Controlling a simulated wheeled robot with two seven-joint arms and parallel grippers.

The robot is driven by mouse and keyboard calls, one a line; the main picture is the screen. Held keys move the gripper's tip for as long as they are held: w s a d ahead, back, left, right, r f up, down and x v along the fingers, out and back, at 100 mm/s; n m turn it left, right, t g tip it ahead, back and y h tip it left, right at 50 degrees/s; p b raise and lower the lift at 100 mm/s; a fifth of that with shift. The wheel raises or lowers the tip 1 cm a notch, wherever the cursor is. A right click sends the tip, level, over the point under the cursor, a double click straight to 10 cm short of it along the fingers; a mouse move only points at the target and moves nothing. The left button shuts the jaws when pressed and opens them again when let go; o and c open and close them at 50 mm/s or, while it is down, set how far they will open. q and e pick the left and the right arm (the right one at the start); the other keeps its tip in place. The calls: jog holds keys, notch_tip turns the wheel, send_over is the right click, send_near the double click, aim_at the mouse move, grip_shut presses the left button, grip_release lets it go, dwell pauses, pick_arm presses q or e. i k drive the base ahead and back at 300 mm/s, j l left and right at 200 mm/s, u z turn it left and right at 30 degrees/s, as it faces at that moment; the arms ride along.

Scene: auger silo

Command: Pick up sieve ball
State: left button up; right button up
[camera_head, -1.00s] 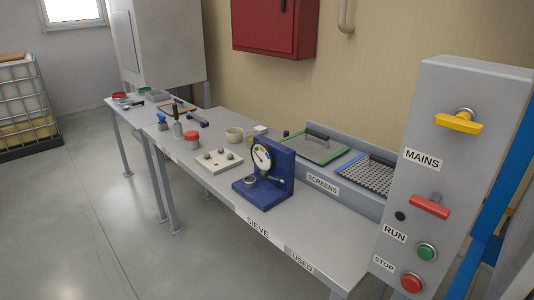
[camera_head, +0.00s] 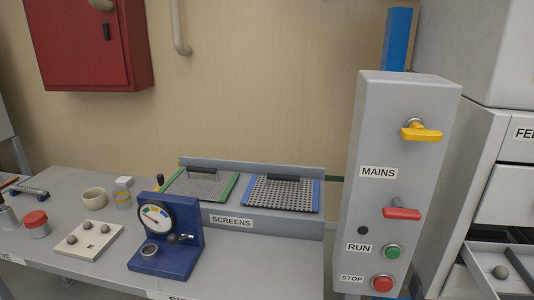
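Three small grey balls (camera_head: 104,228) sit on a cream block (camera_head: 89,247) on the bench at the left. Another grey ball (camera_head: 500,272) lies in an open tray or drawer (camera_head: 476,257) at the lower right. I cannot tell from looks which of them is the sieve ball. Neither of my grippers shows in the view.
A blue gauge stand (camera_head: 181,262) with a dial and ring stands right of the block. A red-lidded jar (camera_head: 36,225) and beige cup (camera_head: 94,198) are near it. Two screens (camera_head: 281,194) lie behind. A grey control post (camera_head: 402,145) rises between bench and drawers.

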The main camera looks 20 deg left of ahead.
aim_at(71, 239)
jog(key=k+j+z, duration=0.1)
jog(key=j, duration=0.3)
jog(key=k+j+z, duration=0.1)
jog(key=j, duration=0.3)
jog(key=k+j+z, duration=0.15)
jog(key=j, duration=0.25)
jog(key=k+j+z, duration=0.1)
jog(key=j, duration=0.3)
jog(key=k+j+z, duration=0.1)
jog(key=j, duration=0.25)
jog(key=k+j, duration=0.2)
jog(key=j, duration=0.15)
jog(key=k+j, duration=0.15)
jog(key=j, duration=0.2)
jog(key=k+j, duration=0.2)
jog(key=j, duration=0.15)
jog(key=k+j, duration=0.2)
jog(key=j, duration=0.15)
jog(key=k+j, duration=0.15)
jog(key=j, duration=0.2)
